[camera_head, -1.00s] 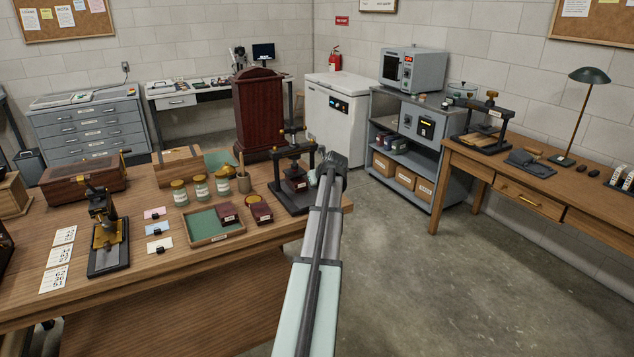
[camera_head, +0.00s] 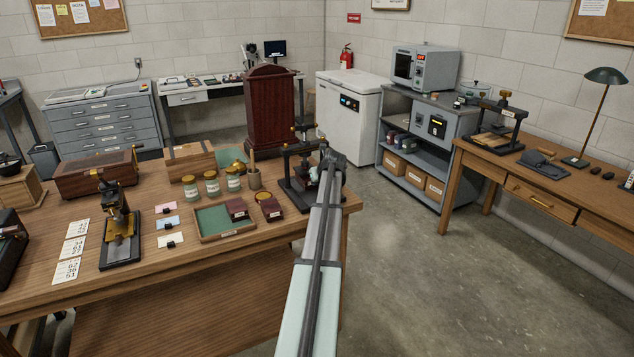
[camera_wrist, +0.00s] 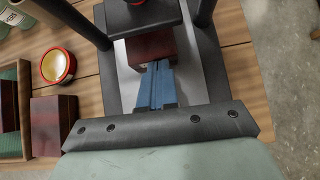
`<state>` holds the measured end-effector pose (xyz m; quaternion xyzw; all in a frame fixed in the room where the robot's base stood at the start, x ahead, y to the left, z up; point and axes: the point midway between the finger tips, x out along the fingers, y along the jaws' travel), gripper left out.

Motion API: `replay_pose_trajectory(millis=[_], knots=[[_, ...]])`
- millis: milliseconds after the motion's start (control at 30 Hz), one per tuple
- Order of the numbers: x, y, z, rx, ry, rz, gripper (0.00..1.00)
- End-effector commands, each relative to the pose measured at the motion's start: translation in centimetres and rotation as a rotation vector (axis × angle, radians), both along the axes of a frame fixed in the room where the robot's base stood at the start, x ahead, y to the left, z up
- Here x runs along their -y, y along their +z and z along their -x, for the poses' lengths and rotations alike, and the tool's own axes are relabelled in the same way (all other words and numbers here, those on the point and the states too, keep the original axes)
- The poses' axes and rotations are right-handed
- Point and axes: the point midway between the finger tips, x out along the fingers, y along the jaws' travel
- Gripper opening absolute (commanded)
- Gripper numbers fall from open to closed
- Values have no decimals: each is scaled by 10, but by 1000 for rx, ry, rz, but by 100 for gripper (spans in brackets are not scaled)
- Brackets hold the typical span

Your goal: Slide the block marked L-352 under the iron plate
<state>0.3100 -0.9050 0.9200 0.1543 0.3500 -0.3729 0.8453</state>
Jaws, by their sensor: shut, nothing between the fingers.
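A dark red block (camera_wrist: 150,47) lies on the base of a black screw press, under its dark iron plate (camera_wrist: 138,14), in the wrist view. I cannot read a mark on it. My gripper (camera_wrist: 157,72) is shut and empty, its blue fingertips at the near side of this block, touching or very close. In the head view the press (camera_head: 287,165) stands at the table's right end, with my arm and gripper covering much of it and of the block. Two more dark red blocks are nearby: one in the green-lined tray (camera_head: 237,208), one just right of it (camera_head: 271,210).
The tray (camera_head: 225,233) and a small round red-rimmed dish (camera_wrist: 58,66) are left of the press. Jars (camera_head: 212,184) and a brush pot (camera_head: 254,179) stand behind. The press's two posts (camera_wrist: 92,25) flank the fingers. Open floor (camera_head: 420,270) lies right.

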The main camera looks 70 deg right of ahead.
Motion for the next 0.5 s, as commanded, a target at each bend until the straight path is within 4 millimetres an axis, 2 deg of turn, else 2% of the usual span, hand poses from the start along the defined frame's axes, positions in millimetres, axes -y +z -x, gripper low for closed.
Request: replay_pose_trajectory(millis=[267,500], knots=[[18,0,-14,-1,1,0,0],[16,0,-14,-1,0,-1,0]])
